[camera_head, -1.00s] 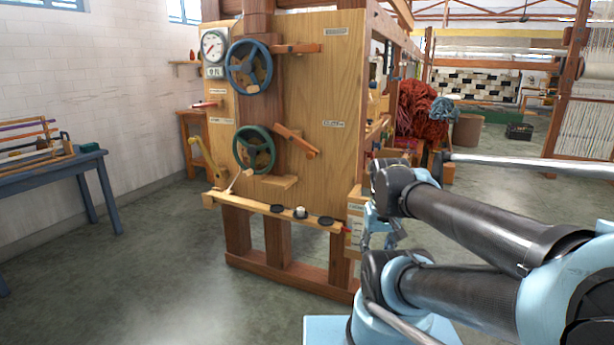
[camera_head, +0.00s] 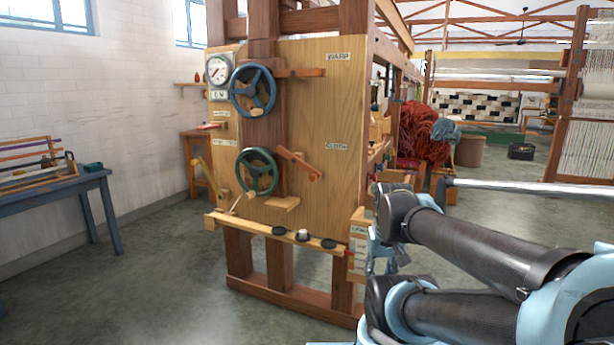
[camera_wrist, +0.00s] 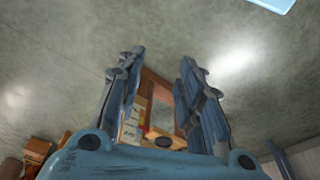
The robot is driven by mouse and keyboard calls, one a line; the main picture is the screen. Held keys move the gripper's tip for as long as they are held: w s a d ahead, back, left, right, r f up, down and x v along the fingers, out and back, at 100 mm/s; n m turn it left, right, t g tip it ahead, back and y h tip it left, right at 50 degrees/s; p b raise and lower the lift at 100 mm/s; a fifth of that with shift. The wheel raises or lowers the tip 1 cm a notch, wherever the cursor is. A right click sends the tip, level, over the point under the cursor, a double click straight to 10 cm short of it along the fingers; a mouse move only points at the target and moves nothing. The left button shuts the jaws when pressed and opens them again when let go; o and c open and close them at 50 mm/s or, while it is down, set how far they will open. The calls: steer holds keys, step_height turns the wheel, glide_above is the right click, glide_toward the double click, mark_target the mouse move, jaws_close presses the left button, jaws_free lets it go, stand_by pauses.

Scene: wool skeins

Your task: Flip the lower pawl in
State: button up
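The lower pawl (camera_head: 298,164) is a short wooden bar on the board, just right of the green handwheel (camera_head: 258,171). It slants down to the right, its upper-left end close to the wheel's rim; I cannot tell whether they touch. The upper pawl (camera_head: 300,73) lies nearly level beside the blue handwheel (camera_head: 254,91). My gripper (camera_head: 384,259) is low at the board's right edge, well apart from the lower pawl and partly hidden by my arm. In the wrist view my gripper (camera_wrist: 161,58) has its fingers spread and nothing between them; neither pawl can be made out there.
A wooden ledge (camera_head: 270,231) with dark round knobs juts out below the wheels. A labelled wooden box (camera_head: 358,250) is at the board's lower right, by my gripper. A blue table (camera_head: 75,185) stands left. The floor before the board is clear.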

steer(key=shift+s+a+r, duration=0.15)
steer(key=shift+s, duration=0.2)
steer(key=c, duration=0.4)
steer(key=shift+w+a+r, duration=0.15)
steer(key=shift+w+a, duration=0.05)
steer(key=shift+w, duration=0.1)
jaws_close()
steer(key=w+a+r+m+y, duration=0.2)
steer(key=w+a+m+y, duration=0.15)
steer(key=w, duration=0.45)
steer(key=w+a+r+m+t+y, duration=0.1)
steer(key=w+a+r+m+y, duration=0.15)
steer(key=w+a+m, duration=0.4)
steer(key=w+a+r+m+y, duration=0.1)
steer(key=w+r+m+y, duration=0.15)
steer(key=w, duration=0.65)
steer(key=w+d+f+m+t+y, duration=0.1)
steer(key=w+m+y, duration=0.3)
steer(key=w, duration=0.6)
steer(key=w+d+f+m+t+y, duration=0.2)
steer(key=w+m+y, duration=0.2)
steer(key=w+m, duration=0.3)
steer(key=shift+w+f+t, duration=0.3)
steer(key=shift+w+f, duration=0.05)
steer(key=shift+w, duration=1.15)
steer(key=shift+d, duration=0.1)
